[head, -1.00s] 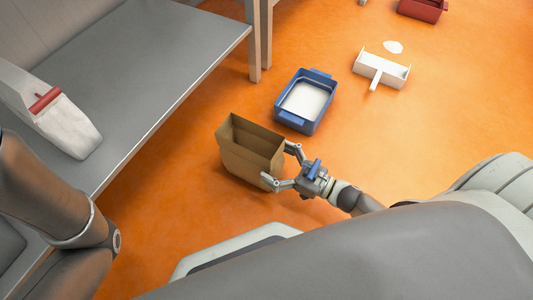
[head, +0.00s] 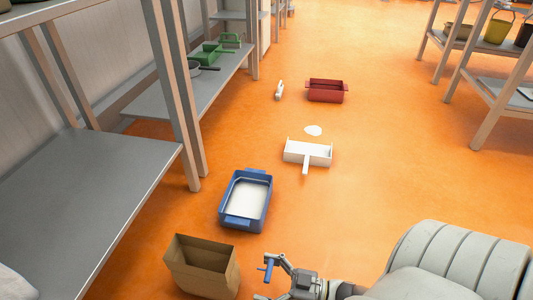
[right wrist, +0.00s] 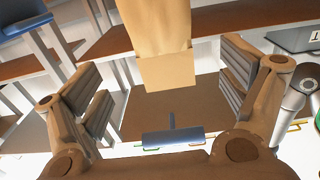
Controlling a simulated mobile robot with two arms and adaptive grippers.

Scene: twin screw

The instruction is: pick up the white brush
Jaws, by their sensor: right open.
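A small white object (head: 280,90) that looks like the white brush lies on the orange floor in the head view, left of the red bin and beyond the white dustpan (head: 308,153). It is too small to see its bristles. My right gripper (head: 270,278) is at the bottom of the head view, far nearer than the brush and just right of a cardboard box. In the right wrist view my right gripper (right wrist: 163,78) is open, its fingers wide apart with a tan box-like thing (right wrist: 165,70) beyond them. My left gripper is out of view.
The open cardboard box (head: 203,265) and a blue tray (head: 246,200) with white contents stand on the floor. A white patch (head: 313,130) lies near the red bin (head: 327,90). Grey shelving (head: 85,200) lines the left; more shelves are at right. Floor right of the dustpan is clear.

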